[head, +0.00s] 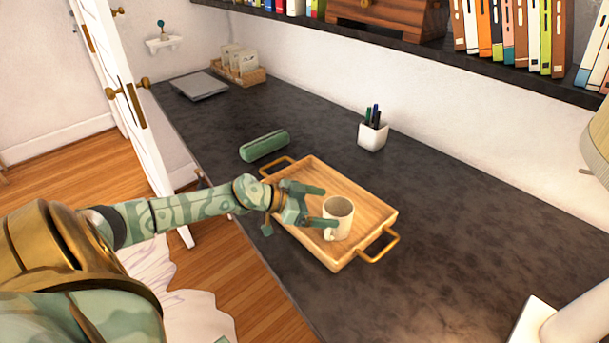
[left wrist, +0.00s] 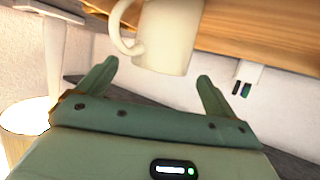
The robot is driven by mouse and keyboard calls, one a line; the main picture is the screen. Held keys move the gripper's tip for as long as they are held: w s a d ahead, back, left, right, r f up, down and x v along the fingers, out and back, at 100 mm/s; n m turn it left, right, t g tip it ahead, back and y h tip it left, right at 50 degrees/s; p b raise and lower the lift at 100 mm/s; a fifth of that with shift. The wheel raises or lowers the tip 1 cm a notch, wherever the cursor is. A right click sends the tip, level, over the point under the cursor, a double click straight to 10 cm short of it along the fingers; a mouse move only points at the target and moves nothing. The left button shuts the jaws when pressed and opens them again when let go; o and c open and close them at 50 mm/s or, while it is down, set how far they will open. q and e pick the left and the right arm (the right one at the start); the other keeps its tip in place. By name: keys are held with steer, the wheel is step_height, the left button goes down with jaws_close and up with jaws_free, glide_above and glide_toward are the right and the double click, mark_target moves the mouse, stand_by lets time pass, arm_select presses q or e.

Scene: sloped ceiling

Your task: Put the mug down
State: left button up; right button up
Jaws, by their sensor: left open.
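A cream mug (head: 338,218) stands upright in a wooden tray (head: 335,175) with brass-coloured handles, on the dark desk. The mug also shows in the left wrist view (left wrist: 168,38), with its handle to the left. My left gripper (head: 322,207) is open beside the mug, its fingers pointing toward it. In the left wrist view the two green fingers (left wrist: 155,82) are spread apart with the mug just beyond their tips and nothing held. My right gripper is not seen.
A green case (head: 264,146) lies behind the tray. A white pen cup (head: 373,135) stands near the wall. A closed laptop (head: 200,86) and a wooden organizer (head: 240,70) are at the far end. A shelf with books (head: 510,35) overhangs the desk.

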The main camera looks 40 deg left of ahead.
arm_select(q)
steer(key=p+v, duration=0.1)
steer(key=v, duration=0.4)
steer(key=shift+s+a+r, duration=0.1)
steer(key=shift+s+a, duration=0.1)
steer(key=shift+s, duration=0.15)
